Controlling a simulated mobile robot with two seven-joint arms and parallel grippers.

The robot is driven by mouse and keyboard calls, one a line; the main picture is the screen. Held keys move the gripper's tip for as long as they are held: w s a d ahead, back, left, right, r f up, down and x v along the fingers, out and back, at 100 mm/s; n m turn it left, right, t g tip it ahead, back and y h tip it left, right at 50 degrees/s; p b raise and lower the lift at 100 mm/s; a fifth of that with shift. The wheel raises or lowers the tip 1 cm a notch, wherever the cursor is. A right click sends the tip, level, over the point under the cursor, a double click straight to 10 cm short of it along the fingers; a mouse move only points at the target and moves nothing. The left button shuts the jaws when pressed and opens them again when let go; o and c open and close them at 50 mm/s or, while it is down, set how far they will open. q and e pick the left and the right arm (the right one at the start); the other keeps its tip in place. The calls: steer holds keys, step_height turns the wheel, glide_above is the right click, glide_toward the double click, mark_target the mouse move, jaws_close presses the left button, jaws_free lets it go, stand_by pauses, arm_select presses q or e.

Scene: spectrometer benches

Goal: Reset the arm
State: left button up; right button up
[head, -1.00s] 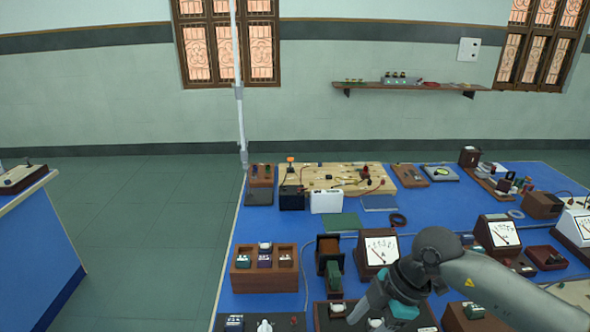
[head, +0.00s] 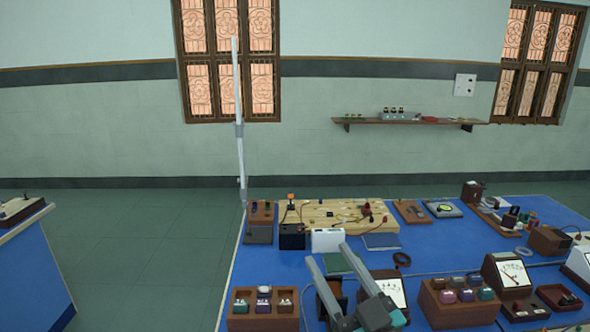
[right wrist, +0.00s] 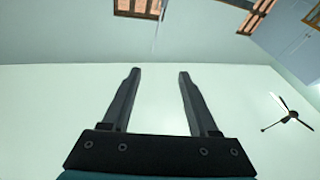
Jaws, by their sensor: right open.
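My right gripper (head: 328,258) is raised over the front middle of the blue bench (head: 265,264), its two fingers pointing up and apart. Nothing is between them. In the right wrist view the same gripper (right wrist: 156,75) is open and empty against the pale wall and ceiling. It partly hides a meter with a white dial (head: 391,288) and a brown wooden block behind it. My left gripper is in neither view.
A wooden rack (head: 264,309) with several small blocks stands left of the gripper, and another rack (head: 459,311) stands right. A wooden circuit board (head: 335,214) and a white box (head: 327,240) lie farther back. A thin grey stand (head: 239,130) rises at the bench's back left. Open floor (head: 145,250) lies left.

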steer(key=s+d+f+m+g+h, duration=0.4)
steer(key=d+f+m+g+h, duration=0.15)
steer(key=d+f+h, duration=0.6)
steer(key=s+a+f+g+y, duration=0.1)
steer(key=s+f+g+y, duration=0.1)
steer(key=s+f+g, duration=0.45)
steer(key=s+f+g+y, duration=0.1)
steer(key=s+f+g, duration=0.3)
steer(key=s+f, duration=0.55)
steer(key=s+f+n+g+b, duration=0.1)
steer(key=s+f+b, duration=0.2)
steer(key=f, duration=1)
steer(key=s+f+b, duration=0.2)
steer(key=f+b, duration=0.1)
steer(key=f, duration=0.9)
arm_select(q)
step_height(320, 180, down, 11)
steer(key=b, duration=0.5)
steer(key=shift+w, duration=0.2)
arm_select(e)
steer(key=s+d+f, duration=0.1)
steer(key=s+f, duration=0.6)
steer(key=f, duration=0.3)
steer(key=s+d+f+g, duration=0.1)
steer(key=s+f, duration=0.7)
steer(key=f, duration=0.2)
steer(key=shift+s+d, duration=0.2)
steer(key=shift+s, duration=0.1)
